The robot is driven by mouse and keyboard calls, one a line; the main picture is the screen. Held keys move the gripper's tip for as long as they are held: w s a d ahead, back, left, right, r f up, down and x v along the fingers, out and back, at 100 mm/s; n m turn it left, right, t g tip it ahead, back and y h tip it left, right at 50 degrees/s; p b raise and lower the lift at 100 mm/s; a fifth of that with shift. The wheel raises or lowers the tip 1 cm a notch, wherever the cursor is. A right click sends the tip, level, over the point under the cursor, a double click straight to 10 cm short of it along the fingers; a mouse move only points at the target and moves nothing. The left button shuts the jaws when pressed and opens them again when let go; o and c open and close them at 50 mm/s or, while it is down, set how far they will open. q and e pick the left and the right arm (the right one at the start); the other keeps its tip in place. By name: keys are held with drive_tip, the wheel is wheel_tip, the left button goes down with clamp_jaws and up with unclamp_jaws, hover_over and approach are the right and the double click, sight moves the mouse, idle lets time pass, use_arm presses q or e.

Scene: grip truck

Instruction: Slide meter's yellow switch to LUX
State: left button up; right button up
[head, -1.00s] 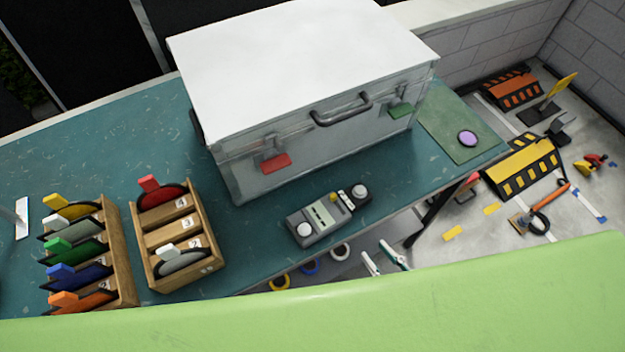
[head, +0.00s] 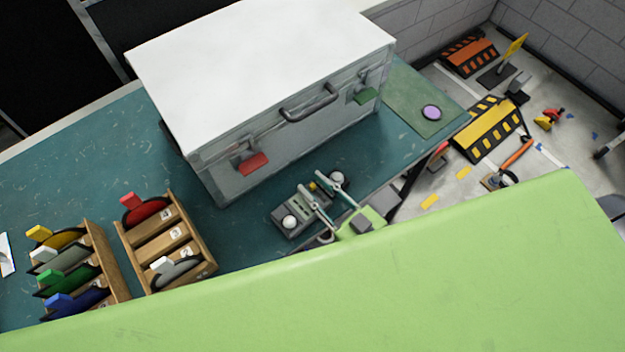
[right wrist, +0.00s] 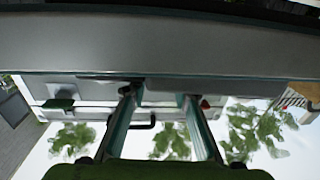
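The grey meter (head: 286,220) lies on the teal bench in front of the metal toolbox, with round white parts near both ends. Its small yellow switch (head: 313,186) shows between the fingertips in the head view. My right gripper (head: 317,187) reaches over the meter from the front, its two fingers apart with a gap between them. In the right wrist view the fingers (right wrist: 158,94) are also apart, with a grey surface close across their tips. I cannot tell whether they touch the meter. The LUX marking is not readable. My left gripper is out of view.
The metal toolbox (head: 270,60) with a handle and red and green latches stands close behind the meter. Wooden racks (head: 165,240) of coloured discs stand at left. A green mat (head: 410,100) with a purple disc lies at right. The bench's front edge is near the meter.

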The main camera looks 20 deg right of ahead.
drive_tip(key=shift+w+a, duration=0.25)
drive_tip(key=shift+w, duration=0.3)
clamp_jaws()
drive_tip(key=p+v, duration=0.1)
drive_tip(key=v, duration=0.3)
drive_tip(key=shift+s, duration=0.1)
unclamp_jaws()
